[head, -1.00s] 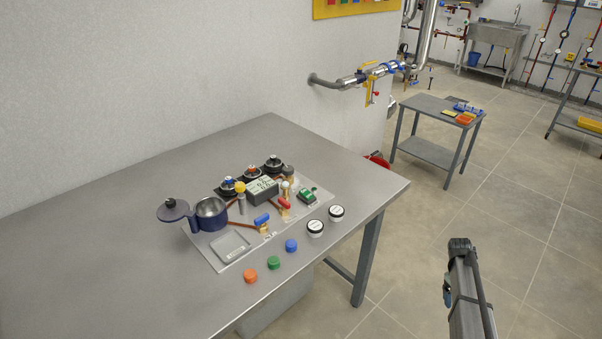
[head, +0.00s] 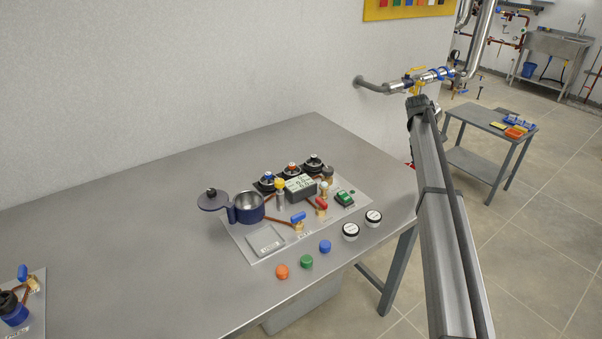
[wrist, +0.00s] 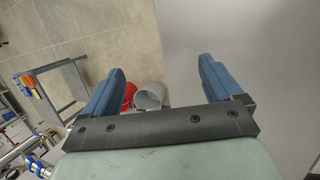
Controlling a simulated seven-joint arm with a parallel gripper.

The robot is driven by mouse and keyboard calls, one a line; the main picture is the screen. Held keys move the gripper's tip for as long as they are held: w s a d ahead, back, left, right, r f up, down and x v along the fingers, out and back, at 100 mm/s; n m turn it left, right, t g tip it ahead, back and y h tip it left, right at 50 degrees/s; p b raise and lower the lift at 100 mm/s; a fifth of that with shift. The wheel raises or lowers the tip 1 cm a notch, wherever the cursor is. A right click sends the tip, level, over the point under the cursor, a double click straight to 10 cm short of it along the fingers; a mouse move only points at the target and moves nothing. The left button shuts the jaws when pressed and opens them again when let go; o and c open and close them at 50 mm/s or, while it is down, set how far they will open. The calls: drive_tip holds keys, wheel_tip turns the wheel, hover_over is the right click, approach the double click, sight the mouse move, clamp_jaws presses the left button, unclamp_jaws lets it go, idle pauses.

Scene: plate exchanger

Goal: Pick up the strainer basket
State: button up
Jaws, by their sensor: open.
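A dark blue round housing (head: 249,209) stands at the left of the equipment plate (head: 252,256), its lid (head: 213,200) swung open to the left. Its mouth shows a bright metallic inside (head: 250,201). I cannot tell whether this is the strainer basket or the housing's own wall; no separate basket shows elsewhere. My gripper (wrist: 158,75) is open, with two blue fingers wide apart and nothing between them. In the head view only my arm shows, right of the table; the gripper's fingers are not visible there. The housing is not in the wrist view.
Valves, black knobs and a grey display box (head: 300,187) crowd the plate right of the housing. Coloured caps and two white-topped jars (head: 351,231) sit along the table's (head: 130,240) front. A red bucket (wrist: 129,95) and grey bin (wrist: 150,95) stand on the floor.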

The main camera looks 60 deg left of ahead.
drive_tip(key=s+a+r+n+g+y, duration=0.1)
drive_tip(key=s+a+r, duration=0.1)
drive_tip(key=s+a, duration=0.75)
drive_tip(key=s+a+r+n+g+y, duration=0.1)
drive_tip(key=s+a+r, duration=0.2)
drive_tip(key=s+a, duration=0.65)
wheel_tip(320, 180, up, 3)
drive_tip(key=n+g, duration=0.1)
drive_tip(key=n, duration=0.1)
hover_over(292, 164)
drive_tip(key=shift+y, duration=0.4)
wheel_tip(292, 164, down, 13)
drive_tip(key=c, duration=1.2)
